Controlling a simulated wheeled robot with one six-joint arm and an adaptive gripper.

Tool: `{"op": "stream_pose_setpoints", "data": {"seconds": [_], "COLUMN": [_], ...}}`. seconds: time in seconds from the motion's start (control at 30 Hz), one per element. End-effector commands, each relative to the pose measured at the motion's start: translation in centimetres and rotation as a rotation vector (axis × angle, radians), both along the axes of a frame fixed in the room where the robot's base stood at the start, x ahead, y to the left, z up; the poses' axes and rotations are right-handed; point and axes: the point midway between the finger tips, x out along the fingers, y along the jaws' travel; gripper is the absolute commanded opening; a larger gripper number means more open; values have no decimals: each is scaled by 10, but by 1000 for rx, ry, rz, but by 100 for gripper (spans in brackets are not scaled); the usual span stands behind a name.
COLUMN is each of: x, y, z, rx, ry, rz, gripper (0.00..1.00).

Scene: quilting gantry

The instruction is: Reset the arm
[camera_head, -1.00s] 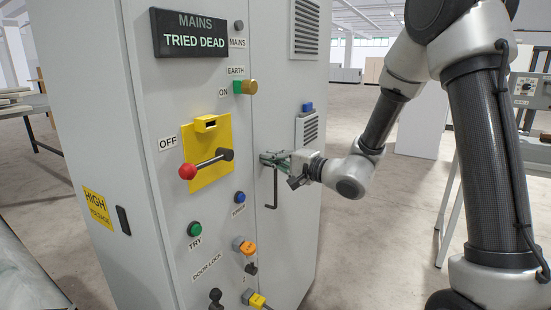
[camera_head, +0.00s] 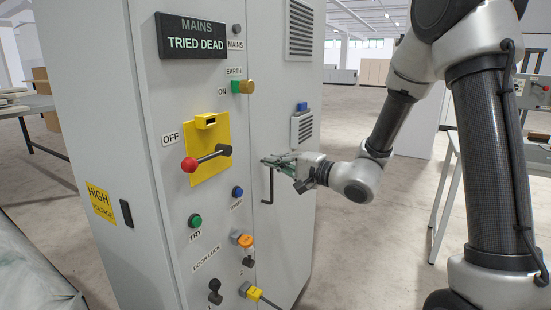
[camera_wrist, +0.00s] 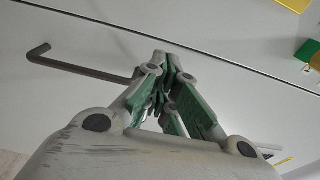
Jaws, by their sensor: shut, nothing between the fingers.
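My gripper (camera_head: 268,161) is shut and empty, its green-padded fingers close in front of the grey cabinet's right-hand face. In the wrist view the gripper (camera_wrist: 165,60) has its fingertips together, near a dark bent metal handle (camera_wrist: 90,66). In the head view this handle (camera_head: 270,188) hangs just below the fingertips on the cabinet (camera_head: 160,120). I cannot tell whether the fingers touch it. My arm reaches in from the right, bent at the elbow.
The cabinet carries a red-knobbed lever (camera_head: 207,158) on a yellow plate at OFF, a display (camera_head: 190,37) reading "MAINS TRIED DEAD", a green TRY button (camera_head: 195,221), and orange and yellow plugs below. A table (camera_head: 30,105) stands at far left. Open floor (camera_head: 345,250) lies right of the cabinet.

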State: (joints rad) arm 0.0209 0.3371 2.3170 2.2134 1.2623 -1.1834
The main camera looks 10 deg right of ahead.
Motion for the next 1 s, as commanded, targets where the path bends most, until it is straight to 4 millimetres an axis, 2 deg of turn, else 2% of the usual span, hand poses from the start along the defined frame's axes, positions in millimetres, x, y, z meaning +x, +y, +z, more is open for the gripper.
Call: {"op": "stream_pose_setpoints", "data": {"seconds": [0.2, 0.3, 0.47, 0.57, 0.67, 0.8, 0.87, 0.9, 0.97, 1.0], "x": [-38, -51, -61, -66, -99, -173, -206, -226, -254, -268], "y": [15, 20, 24, 25, 34, 32, 21, 8, -16, -35], "z": [0, 0, 0, -4, -27, -58, -67, -73, -80, -84], "rx": [-1, 0, 13, 59, 66, -37, -123, -195, -323, -417], "ry": [1, 1, 15, 96, 254, 472, 542, 583, 628, 651], "rz": [2, 1, 1, 12, 138, 375, 467, 521, 588, 620], "gripper": [0, 0, 0, 0, 0, 0, 0, 0, 0, 0]}}
